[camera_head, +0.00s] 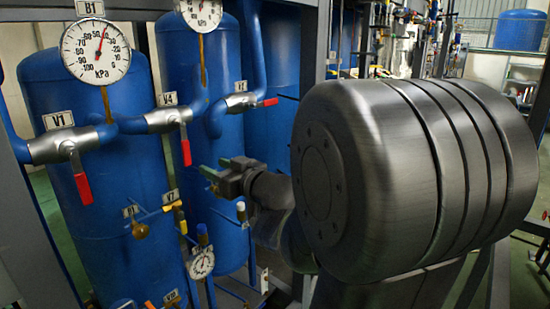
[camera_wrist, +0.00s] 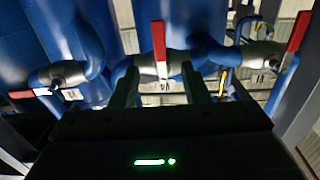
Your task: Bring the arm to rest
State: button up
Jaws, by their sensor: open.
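My gripper (camera_head: 214,167) is in the middle of the head view, in front of the blue tanks and below the valve labelled V4 (camera_head: 168,120). Its jaws are apart, with nothing seen between them in the head view. In the wrist view, my gripper (camera_wrist: 160,86) shows two dark fingers spread apart. A red valve handle (camera_wrist: 159,48) appears beyond and between them; how far off it is I cannot tell. My large dark arm link fills the right of the head view and hides what is behind it.
Valve V1 (camera_head: 60,145) has a red handle (camera_head: 81,180) hanging down, as does V4 (camera_head: 185,148). Another red handle (camera_head: 266,102) lies near level. A kPa gauge (camera_head: 96,52) sits at upper left. Small valves and a lower gauge (camera_head: 201,264) stand below my gripper.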

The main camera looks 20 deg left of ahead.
aim_at(189, 153)
jog(key=p+x, duration=0.2)
jog(key=x, duration=1.1)
jog(key=shift+w+a, duration=0.1)
jog(key=shift+a, duration=0.05)
jog(key=b+v, duration=0.2)
jog(key=v, duration=1.2)
jog(key=p+x, duration=0.2)
jog(key=x, duration=1.1)
jog(key=shift+w+a+r, duration=0.1)
jog(key=shift+a, duration=0.25)
jog(key=shift+w+a, duration=0.1)
jog(key=shift+w, duration=0.15)
jog(key=shift+w+d+n, duration=0.25)
jog(key=shift+w+n, duration=0.1)
jog(key=shift+n, duration=0.45)
